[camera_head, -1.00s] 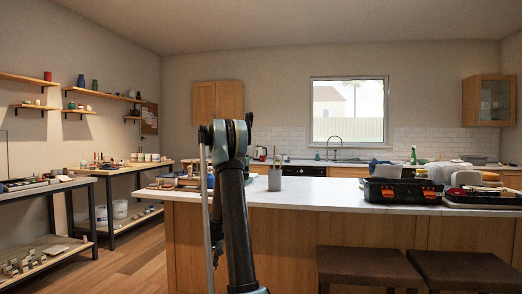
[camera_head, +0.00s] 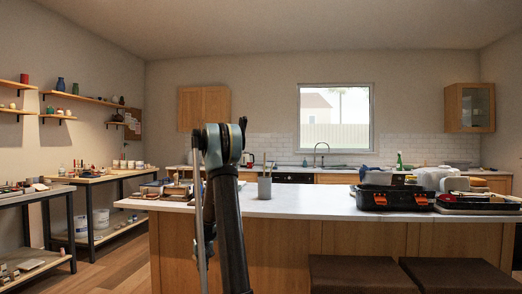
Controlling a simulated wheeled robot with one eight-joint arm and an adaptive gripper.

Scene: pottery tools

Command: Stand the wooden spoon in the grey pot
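A grey pot (camera_head: 264,189) stands upright on the white counter of the island, just right of my arm in the picture. Thin sticks or handles rise from it; they are too small to tell apart. I cannot make out the wooden spoon for certain in this view. My arm rises in the foreground and bends at its top joint. My gripper does not show; it is hidden beyond the arm or out of the picture.
The island counter (camera_head: 315,203) has an open black toolbox (camera_head: 395,197) at its right and small items at its left. Two brown stools (camera_head: 360,275) stand at its front. Work tables (camera_head: 95,179) with pottery tools line the left wall. Bare wooden floor lies between.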

